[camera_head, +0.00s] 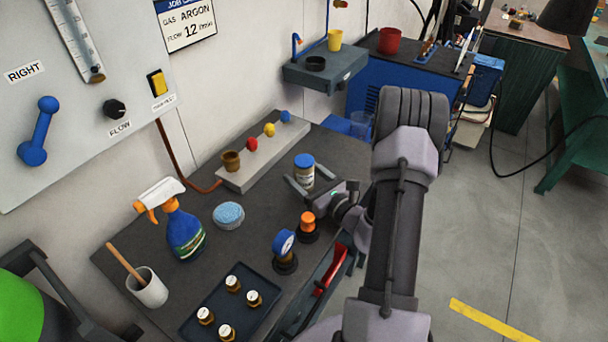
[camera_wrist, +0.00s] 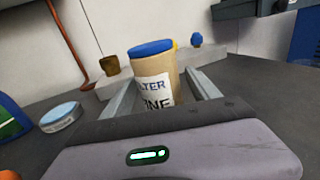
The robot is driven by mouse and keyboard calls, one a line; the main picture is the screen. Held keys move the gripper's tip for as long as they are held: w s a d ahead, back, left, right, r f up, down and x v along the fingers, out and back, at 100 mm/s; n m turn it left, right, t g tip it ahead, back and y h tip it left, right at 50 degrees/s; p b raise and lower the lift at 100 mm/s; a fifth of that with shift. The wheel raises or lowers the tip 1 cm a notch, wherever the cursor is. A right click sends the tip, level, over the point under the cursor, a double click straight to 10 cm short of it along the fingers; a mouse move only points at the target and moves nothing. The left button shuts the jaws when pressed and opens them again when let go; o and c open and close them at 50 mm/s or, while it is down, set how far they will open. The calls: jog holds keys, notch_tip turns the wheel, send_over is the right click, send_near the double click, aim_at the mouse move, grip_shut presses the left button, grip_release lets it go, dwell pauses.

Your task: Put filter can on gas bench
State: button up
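The filter can (camera_head: 304,172) is a tan cylinder with a blue lid and a white label, upright at the dark gas bench (camera_head: 255,185). The can also shows in the wrist view (camera_wrist: 155,75), where its lower part is hidden by my gripper body. My gripper (camera_head: 308,180) reaches in from the right with its fingers spread on either side of the can. In the wrist view both fingers (camera_wrist: 162,85) flank the can, with a gap at the right finger. Whether the can's base touches the bench is hard to see.
A grey block with coloured caps (camera_head: 262,155) lies behind the can. A gauge (camera_head: 284,245) and orange-topped fitting (camera_head: 307,225) stand close to my gripper.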

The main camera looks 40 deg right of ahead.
jog(key=shift+r+p, duration=0.3)
jog(key=s+p, duration=0.1)
jog(key=s, duration=1.1)
jog(key=shift+d+f+p, duration=0.1)
jog(key=shift+d+p, duration=0.05)
jog(key=shift+p, duration=0.25)
